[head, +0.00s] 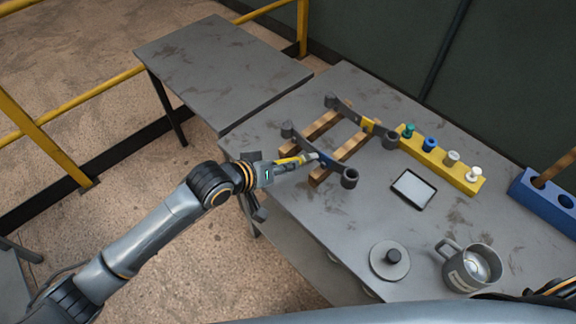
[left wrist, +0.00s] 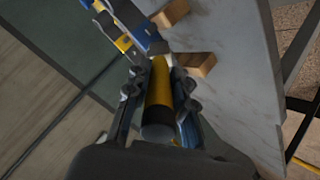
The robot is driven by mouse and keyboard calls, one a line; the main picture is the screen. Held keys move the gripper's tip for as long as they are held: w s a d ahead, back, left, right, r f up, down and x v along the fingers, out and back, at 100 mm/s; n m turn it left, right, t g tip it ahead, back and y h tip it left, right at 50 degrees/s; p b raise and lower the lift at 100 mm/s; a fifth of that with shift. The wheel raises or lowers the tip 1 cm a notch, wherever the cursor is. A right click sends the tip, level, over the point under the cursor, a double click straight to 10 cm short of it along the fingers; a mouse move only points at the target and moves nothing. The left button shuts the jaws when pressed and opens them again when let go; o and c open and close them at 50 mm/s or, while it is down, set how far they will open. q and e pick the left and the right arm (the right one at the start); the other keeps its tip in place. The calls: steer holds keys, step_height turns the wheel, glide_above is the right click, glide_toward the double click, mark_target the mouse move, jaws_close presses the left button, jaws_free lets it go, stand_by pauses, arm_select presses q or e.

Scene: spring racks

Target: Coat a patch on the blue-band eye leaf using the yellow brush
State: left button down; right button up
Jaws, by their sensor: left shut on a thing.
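The blue-band eye leaf (head: 299,140) is a dark curved strip with a rolled eye at each end and a blue band (head: 326,159). It lies across two wooden bars (head: 334,165) on the grey table. My left gripper (head: 275,170) is shut on the yellow brush (head: 289,161), whose pale tip end reaches the leaf beside the blue band. I cannot tell whether the bristles touch it. In the left wrist view the brush handle (left wrist: 159,85) sits between the fingers, with the leaf's blue part (left wrist: 141,30) beyond; the bristles are hidden. My right gripper is not seen.
A yellow-band leaf (head: 349,113) lies behind on the same bars. A yellow rack (head: 436,163) with several coloured pieces, a dark-framed pad (head: 413,189), a round lid (head: 374,263), a metal mug (head: 455,275) and a blue holder (head: 535,194) stand right. A side table (head: 220,70) is bare.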

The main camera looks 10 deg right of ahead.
arm_select(q)
steer(key=w+a, duration=0.3)
steer(key=w, duration=0.2)
steer(key=shift+a, duration=0.25)
stand_by(0.5)
steer(key=s+a+p, duration=0.2)
steer(key=s+a, duration=0.1)
steer(key=a, duration=0.2)
steer(key=shift+s, duration=0.25)
steer(key=shift+s+a+p, duration=0.65)
steer(key=shift+s+a, duration=0.2)
steer(key=shift+a, duration=0.3)
steer(key=shift+d, duration=0.1)
stand_by(1.1)
